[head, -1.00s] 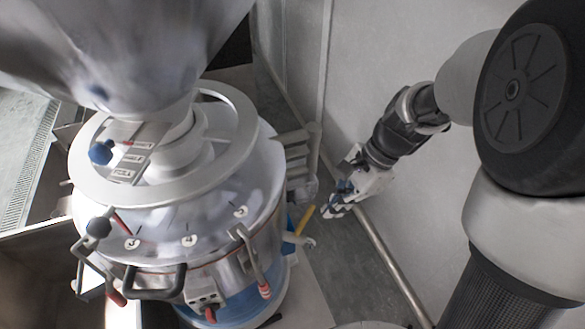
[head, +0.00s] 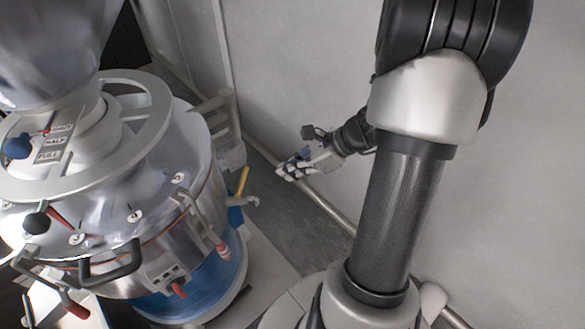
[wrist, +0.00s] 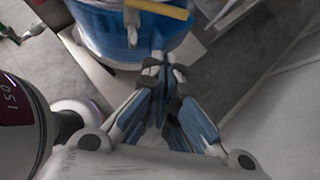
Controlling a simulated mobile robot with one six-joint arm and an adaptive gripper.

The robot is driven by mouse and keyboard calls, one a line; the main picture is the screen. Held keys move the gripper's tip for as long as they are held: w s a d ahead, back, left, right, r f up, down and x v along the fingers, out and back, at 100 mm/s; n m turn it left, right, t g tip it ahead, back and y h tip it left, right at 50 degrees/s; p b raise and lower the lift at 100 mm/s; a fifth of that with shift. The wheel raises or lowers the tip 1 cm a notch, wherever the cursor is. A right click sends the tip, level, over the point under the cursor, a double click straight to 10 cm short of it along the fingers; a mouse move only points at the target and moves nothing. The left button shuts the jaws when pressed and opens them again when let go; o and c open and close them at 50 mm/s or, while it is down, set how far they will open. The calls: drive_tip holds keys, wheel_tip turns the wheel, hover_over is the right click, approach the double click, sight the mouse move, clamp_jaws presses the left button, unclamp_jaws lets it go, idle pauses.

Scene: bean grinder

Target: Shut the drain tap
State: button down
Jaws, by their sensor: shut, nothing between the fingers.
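The drain tap is low on the right side of the grinder (head: 150,215), by its blue lower part. Its yellow lever (head: 243,181) slants upward in the head view, above a grey spout (head: 248,201). In the wrist view the yellow lever (wrist: 162,9) lies across the top edge, partly cut off, with the tap body (wrist: 132,22) below its left end against the blue drum (wrist: 100,35). My gripper (head: 283,174) is to the right of the lever, apart from it. In the wrist view its closed fingertips (wrist: 158,62) point toward the tap, with nothing held.
A pale wall (head: 290,70) stands behind my arm, with a pipe (head: 325,205) along its foot. Grey ladder-like brackets (head: 222,125) stick out from the grinder above the tap. Open floor (head: 282,215) lies between tap and pipe.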

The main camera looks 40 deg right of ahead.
sight(242, 181)
drive_tip(key=w+a+f+b, duration=0.1)
drive_tip(key=w+a+f, duration=0.2)
drive_tip(key=w+a, duration=0.2)
drive_tip(key=shift+w+a+f, duration=0.15)
drive_tip(key=shift+w+f, duration=0.15)
